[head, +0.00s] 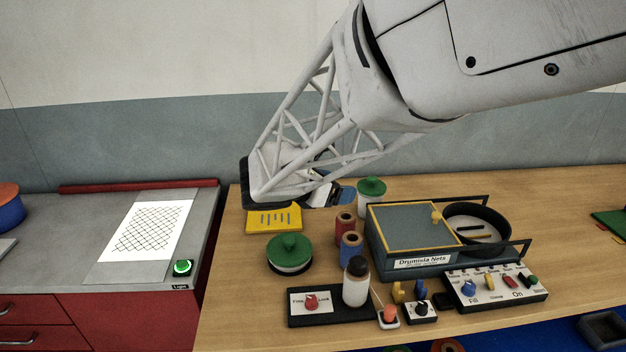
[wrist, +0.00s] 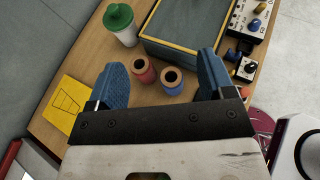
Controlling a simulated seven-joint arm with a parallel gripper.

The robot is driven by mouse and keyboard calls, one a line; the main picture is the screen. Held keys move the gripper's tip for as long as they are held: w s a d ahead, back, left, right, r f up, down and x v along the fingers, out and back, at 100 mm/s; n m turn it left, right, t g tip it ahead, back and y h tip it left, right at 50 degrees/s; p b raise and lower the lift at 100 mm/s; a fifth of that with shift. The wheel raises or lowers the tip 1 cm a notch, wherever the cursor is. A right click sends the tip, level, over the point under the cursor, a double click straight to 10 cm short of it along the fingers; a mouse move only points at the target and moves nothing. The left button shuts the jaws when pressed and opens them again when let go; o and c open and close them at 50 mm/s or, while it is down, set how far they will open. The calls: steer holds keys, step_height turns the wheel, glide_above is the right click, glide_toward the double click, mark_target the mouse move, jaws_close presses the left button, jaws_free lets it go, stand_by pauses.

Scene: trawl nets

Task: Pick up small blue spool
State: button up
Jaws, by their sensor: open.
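The small blue spool (head: 351,246), with a tan top and a dark hole, stands upright on the wooden table. A red spool (head: 345,222) stands close behind it. In the wrist view, the blue spool (wrist: 172,87) and the red spool (wrist: 143,75) both appear between the blue-padded fingers of my gripper (wrist: 162,78). The gripper is open and empty, and neither finger visibly touches a spool. In the head view my arm hides most of the gripper, which is above the back part of the table.
A grey box (head: 405,230) with yellow trim stands right of the spools. A green-lidded jar (head: 371,193) is behind them and a green-topped container (head: 290,253) is left. A white bottle (head: 356,287) stands in front. A yellow card (head: 273,219) lies at back left.

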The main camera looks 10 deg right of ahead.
mark_target(344, 245)
step_height(344, 245, down, 18)
steer(key=shift+r, duration=0.1)
stand_by(0.4)
steer(key=shift+x, duration=1.25)
steer(key=shift+d, duration=0.1)
steer(key=shift+f+x, duration=0.2)
steer(key=shift+x, duration=2.35)
steer(key=c, duration=0.7)
steer(key=shift+r, duration=0.15)
step_height(344, 245, up, 18)
steer(key=shift+f, duration=0.2)
